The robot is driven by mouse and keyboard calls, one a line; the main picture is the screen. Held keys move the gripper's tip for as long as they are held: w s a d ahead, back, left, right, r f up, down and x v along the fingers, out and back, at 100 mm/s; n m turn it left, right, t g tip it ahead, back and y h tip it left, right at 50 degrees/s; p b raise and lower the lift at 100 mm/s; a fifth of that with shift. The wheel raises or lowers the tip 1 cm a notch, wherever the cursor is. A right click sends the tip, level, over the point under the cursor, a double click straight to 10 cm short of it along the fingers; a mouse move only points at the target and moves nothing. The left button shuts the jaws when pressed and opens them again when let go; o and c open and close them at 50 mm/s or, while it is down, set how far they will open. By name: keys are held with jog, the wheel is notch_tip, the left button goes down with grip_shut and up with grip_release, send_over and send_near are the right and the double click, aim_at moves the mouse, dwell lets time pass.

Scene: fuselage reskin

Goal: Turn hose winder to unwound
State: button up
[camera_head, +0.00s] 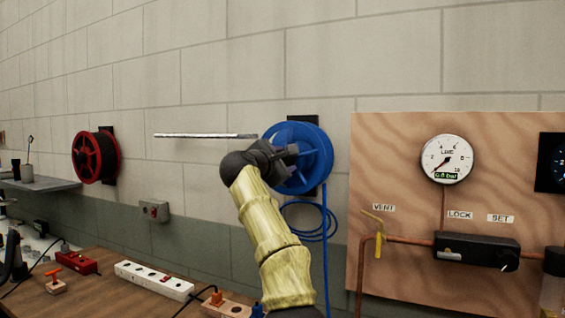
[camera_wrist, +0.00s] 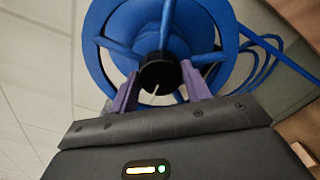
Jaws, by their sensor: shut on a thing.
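The hose winder is a blue spoked reel (camera_head: 313,150) on a dark wall plate; it also fills the top of the wrist view (camera_wrist: 93,52). Blue hose (camera_head: 325,240) hangs below it, with a loose coil beside a straight length. My gripper (camera_head: 289,152) is at the reel's front, its purple fingers (camera_wrist: 160,85) on either side of the black round knob (camera_wrist: 160,72) at the reel's middle. The fingers are shut on this knob. My wrist and arm cover the reel's lower left in the head view.
A red reel (camera_head: 96,157) hangs on the wall at left. A wooden panel (camera_head: 400,190) with a gauge (camera_head: 446,159) and a yellow valve handle (camera_head: 379,240) stands at right. Below is a bench (camera_head: 130,292) with a white power strip (camera_head: 153,280). A pale rod (camera_head: 205,136) shows left of the reel.

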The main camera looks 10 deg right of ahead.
jog(key=shift+f, duration=0.15)
jog(key=o, duration=1)
jog(key=shift+c, duration=0.2)
jog(key=shift+s+a+b, duration=0.3)
jog(key=shift+s+b, duration=0.05)
jog(key=shift+b, duration=0.15)
jog(key=b+v, duration=0.8)
jog(key=v, duration=0.8)
jog(key=shift+s, duration=0.2)
jog(key=shift+a, duration=0.1)
